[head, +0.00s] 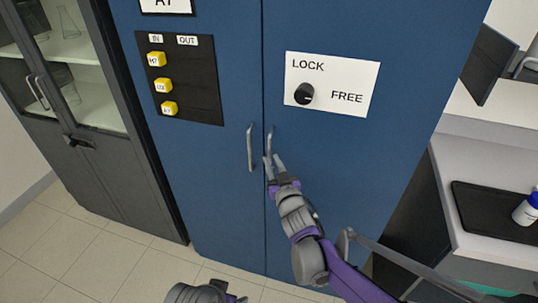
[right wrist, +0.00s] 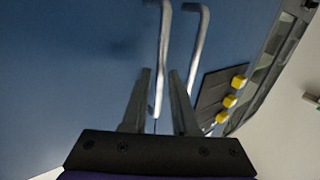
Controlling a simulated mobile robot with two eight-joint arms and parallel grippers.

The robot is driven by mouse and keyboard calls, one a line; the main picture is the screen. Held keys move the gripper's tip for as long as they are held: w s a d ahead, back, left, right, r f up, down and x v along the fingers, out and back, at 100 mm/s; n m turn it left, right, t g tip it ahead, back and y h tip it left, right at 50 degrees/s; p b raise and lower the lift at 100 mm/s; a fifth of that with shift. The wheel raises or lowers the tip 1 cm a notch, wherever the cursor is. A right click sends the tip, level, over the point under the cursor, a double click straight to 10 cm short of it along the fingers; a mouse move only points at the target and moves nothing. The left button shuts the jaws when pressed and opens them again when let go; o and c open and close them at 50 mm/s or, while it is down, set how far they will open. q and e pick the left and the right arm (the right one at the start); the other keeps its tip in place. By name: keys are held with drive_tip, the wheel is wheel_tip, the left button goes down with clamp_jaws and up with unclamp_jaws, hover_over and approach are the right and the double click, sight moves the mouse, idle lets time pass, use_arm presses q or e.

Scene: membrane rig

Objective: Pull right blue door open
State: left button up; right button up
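The right blue door (head: 345,190) is closed, flush with the left blue door (head: 210,170). Its upright metal handle (head: 269,141) stands just right of the seam. My right gripper (head: 273,163) is at the lower part of this handle. In the right wrist view, the handle (right wrist: 163,50) runs down between the two fingers, with a gap visible beside it, so the gripper is open around it. The left door's handle (head: 250,147) is close by, and shows behind the right-hand finger in the wrist view (right wrist: 199,45). My left gripper's fingers are not visible.
A black knob (head: 304,94) on the LOCK/FREE plate has its white mark toward FREE. A panel with yellow buttons (head: 162,86) is on the left door. A glass-fronted grey cabinet (head: 100,165) stands left. A bench with a black tray (head: 480,222) and bottle (head: 527,210) stands right.

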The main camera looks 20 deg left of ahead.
sight(270, 157)
drive_tip(key=shift+x, duration=1.55)
drive_tip(key=shift+c, duration=0.3)
clamp_jaws()
